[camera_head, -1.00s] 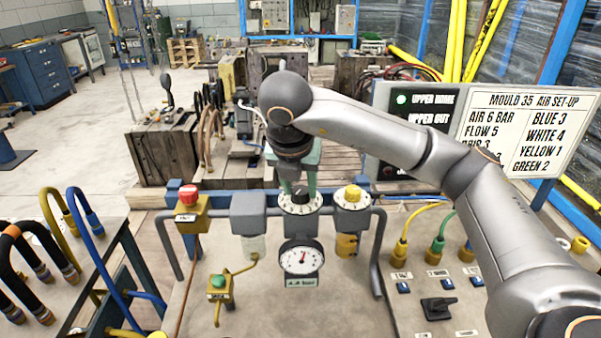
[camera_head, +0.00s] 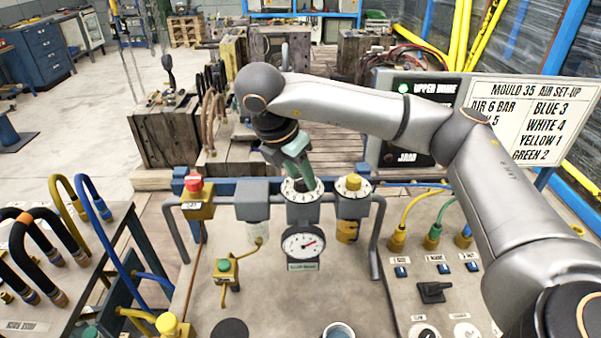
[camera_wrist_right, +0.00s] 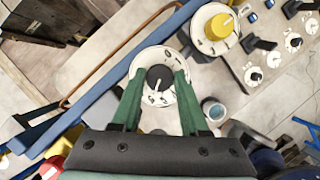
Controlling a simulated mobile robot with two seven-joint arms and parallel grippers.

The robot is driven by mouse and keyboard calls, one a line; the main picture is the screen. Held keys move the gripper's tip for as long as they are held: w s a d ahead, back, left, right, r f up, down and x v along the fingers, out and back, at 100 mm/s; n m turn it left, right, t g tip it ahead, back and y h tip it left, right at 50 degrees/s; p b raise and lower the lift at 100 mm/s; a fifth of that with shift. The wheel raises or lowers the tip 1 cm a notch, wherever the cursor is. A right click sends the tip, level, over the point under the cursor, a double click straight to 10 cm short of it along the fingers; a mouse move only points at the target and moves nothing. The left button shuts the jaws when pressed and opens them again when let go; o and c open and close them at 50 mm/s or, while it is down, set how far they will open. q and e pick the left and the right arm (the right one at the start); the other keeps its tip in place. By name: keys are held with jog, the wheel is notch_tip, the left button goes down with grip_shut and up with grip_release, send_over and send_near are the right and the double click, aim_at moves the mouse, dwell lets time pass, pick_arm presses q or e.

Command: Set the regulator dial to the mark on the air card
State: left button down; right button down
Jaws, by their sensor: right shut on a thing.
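The regulator dial, a white marked disc (camera_head: 294,196) with a black knob (camera_wrist_right: 160,78), sits on top of the regulator in the middle of the pipe row. My right gripper (camera_head: 307,181) comes down on it from above, tilted. In the right wrist view its green fingers (camera_wrist_right: 157,88) are shut on the black knob. The dial's numbers are too small to read. The pressure gauge (camera_head: 304,243) below has its needle pointing up and right. The air card (camera_head: 540,112) stands at the right and reads AIR 6 BAR, partly covered by my arm. My left gripper is out of view.
A yellow knob (camera_head: 353,183) on a white dial stands close to the right of the regulator. A red button on a yellow box (camera_head: 195,197) is to the left. Hoses (camera_head: 93,215) loop at the left, and a dark panel with a green lamp (camera_head: 404,88) stands behind my arm.

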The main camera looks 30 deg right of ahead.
jog(key=shift+c, duration=2.1)
grip_release()
jog(key=shift+r, duration=0.1)
jog(key=v, duration=1.2)
jog(key=shift+r, duration=0.15)
jog(key=shift+s+a, duration=0.1)
jog(key=shift+s, duration=0.05)
